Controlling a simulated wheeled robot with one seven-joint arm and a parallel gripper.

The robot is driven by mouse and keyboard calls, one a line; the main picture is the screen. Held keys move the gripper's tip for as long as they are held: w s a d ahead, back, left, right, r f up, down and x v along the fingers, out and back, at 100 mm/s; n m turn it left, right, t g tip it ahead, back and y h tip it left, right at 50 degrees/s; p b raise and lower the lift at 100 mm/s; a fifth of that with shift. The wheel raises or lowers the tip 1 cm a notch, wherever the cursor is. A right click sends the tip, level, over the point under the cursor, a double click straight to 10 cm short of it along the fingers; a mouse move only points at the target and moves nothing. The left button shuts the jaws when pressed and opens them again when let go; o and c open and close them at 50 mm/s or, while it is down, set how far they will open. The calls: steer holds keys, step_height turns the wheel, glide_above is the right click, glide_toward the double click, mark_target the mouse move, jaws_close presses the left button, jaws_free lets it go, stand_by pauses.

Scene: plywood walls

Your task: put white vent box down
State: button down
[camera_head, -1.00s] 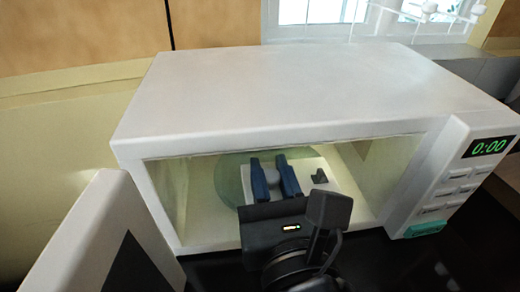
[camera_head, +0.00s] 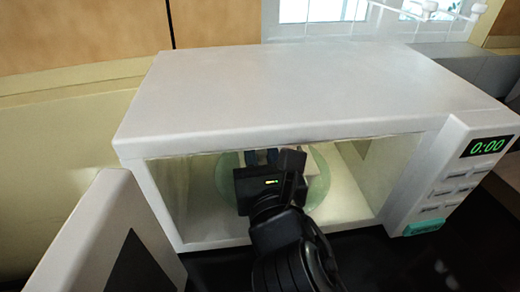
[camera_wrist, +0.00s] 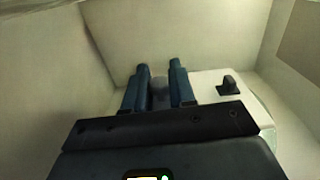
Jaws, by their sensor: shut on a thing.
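The white vent box (camera_wrist: 205,88) is inside the open microwave (camera_head: 310,95), with a small black knob on its top at the right. My gripper (camera_wrist: 159,75) has its two blue fingers on either side of a grey rounded part of the box, and is shut on it. In the head view my gripper (camera_head: 263,155) reaches deep through the microwave opening and hides most of the box; only a pale edge (camera_head: 309,160) shows. The box is over the round glass turntable (camera_head: 319,188). I cannot tell whether it touches the turntable.
The microwave door (camera_head: 108,240) stands open at the left. The inner walls and ceiling are close around my gripper. The control panel (camera_head: 462,178) at the right reads 0:00. Bare cavity floor shows at the right of the turntable.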

steer(key=c, duration=1)
jaws_free()
steer(key=shift+o, duration=0.2)
steer(key=b+v, duration=0.1)
steer(key=v, duration=1.1)
steer(key=shift+b, duration=0.4)
